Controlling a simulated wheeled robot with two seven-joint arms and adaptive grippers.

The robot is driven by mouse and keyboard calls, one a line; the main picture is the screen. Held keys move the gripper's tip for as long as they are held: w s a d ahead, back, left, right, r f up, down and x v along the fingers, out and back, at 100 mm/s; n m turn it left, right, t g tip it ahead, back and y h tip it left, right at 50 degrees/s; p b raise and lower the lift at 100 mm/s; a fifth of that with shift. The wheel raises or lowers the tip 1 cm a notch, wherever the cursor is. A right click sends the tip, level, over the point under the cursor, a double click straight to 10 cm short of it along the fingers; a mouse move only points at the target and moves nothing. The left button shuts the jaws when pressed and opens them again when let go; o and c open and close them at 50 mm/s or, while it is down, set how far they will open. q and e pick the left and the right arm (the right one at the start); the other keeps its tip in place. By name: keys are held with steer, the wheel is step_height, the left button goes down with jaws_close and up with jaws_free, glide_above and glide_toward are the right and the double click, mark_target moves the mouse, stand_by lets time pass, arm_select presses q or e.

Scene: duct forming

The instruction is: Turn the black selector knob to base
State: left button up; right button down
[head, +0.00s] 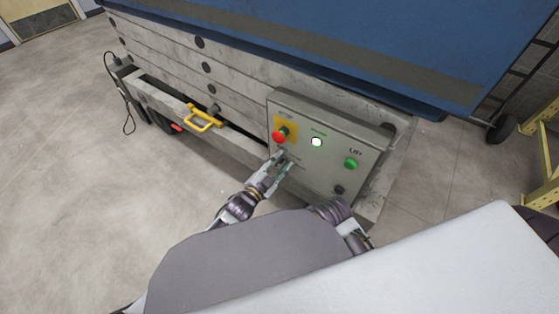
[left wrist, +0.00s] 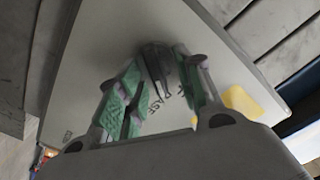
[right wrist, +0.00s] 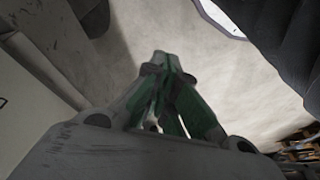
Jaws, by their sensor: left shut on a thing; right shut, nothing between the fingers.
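The black selector knob (left wrist: 157,60) is on the grey control panel (head: 313,170). In the left wrist view my left gripper (left wrist: 160,66) has its green-padded fingers on either side of the knob and is shut on it. Lettering partly shows on the panel below the knob. My right gripper (right wrist: 163,65) is shut and empty, above pale floor in the right wrist view.
The panel also carries a red button (head: 279,137) on a yellow plate, a lit button (head: 317,142), a green button (head: 351,164) marked UP and a black button (head: 339,190). A yellow handle (head: 203,118) sticks out left of it. A blue platform (head: 400,40) overhangs above.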

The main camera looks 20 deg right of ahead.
arm_select(q)
steer(key=shift+s+f+m, duration=0.1)
steer(key=shift+m, duration=0.7)
steer(key=o, duration=0.9)
steer(key=shift+v, duration=5.95)
